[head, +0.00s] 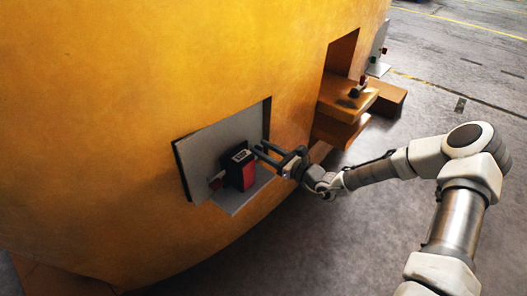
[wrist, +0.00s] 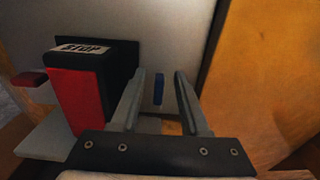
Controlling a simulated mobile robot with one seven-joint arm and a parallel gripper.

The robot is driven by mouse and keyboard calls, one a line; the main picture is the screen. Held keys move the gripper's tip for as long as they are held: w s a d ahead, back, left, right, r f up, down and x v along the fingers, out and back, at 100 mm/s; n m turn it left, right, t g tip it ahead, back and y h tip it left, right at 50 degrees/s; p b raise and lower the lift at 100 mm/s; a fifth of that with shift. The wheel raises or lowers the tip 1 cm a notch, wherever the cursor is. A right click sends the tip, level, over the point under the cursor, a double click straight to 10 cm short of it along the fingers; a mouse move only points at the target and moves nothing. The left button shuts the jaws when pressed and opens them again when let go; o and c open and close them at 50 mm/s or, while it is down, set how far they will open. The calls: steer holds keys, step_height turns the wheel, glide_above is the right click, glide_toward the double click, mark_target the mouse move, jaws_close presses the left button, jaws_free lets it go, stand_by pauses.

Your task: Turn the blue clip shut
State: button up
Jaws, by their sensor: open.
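The blue clip (wrist: 158,88) is a small upright blue bar on the grey back panel (wrist: 182,40). In the wrist view it shows between the two fingers of my gripper (wrist: 165,85), beyond their tips or level with them; I cannot tell which. My gripper is open and nothing shows held in it. In the head view my gripper (head: 261,151) is at the right side of the recess, to the right of the red and black box. I cannot make out the clip in the head view.
A red and black box (wrist: 78,95) labelled STOP stands close left of my fingers. A small red part (wrist: 30,79) is further left. The recess is cut in a large yellow casting (head: 90,100), whose wall rises close on the right. Orange steps (head: 345,100) stand behind.

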steer(key=shift+c, duration=0.2)
jaws_close()
